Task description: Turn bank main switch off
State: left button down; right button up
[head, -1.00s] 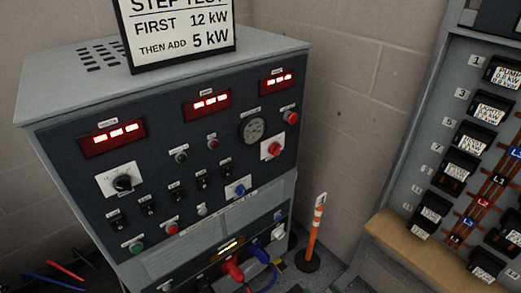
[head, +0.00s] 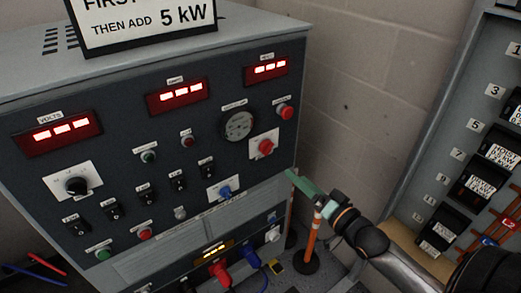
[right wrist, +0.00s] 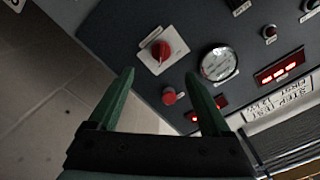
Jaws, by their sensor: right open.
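The load bank panel (head: 110,180) carries a red rotary knob (head: 265,147) on a white square plate at its right side. The knob also shows in the right wrist view (right wrist: 161,50), on its plate ahead of the fingers. A blue knob (head: 224,191) on another white plate sits lower left of it. The labels are too small to tell which is the main switch. My right gripper (head: 300,185) has green fingers and is near the panel's right edge, below the red knob. In the right wrist view my right gripper (right wrist: 160,74) is open and empty, apart from the knob.
A red push button (head: 285,112) and a round gauge (head: 238,125) sit above the red knob. An orange post (head: 311,238) stands right of the cabinet. A breaker panel (head: 450,135) is at far right. Red and blue plugs (head: 220,272) sit low on the cabinet front.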

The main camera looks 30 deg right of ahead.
aim_at(269, 152)
jog(key=w, duration=0.8)
jog(key=w+a, duration=0.1)
jog(key=w, duration=0.3)
jog(key=shift+w+r, duration=0.15)
jog(key=shift+w, duration=0.2)
grip_shut()
dwell(0.4)
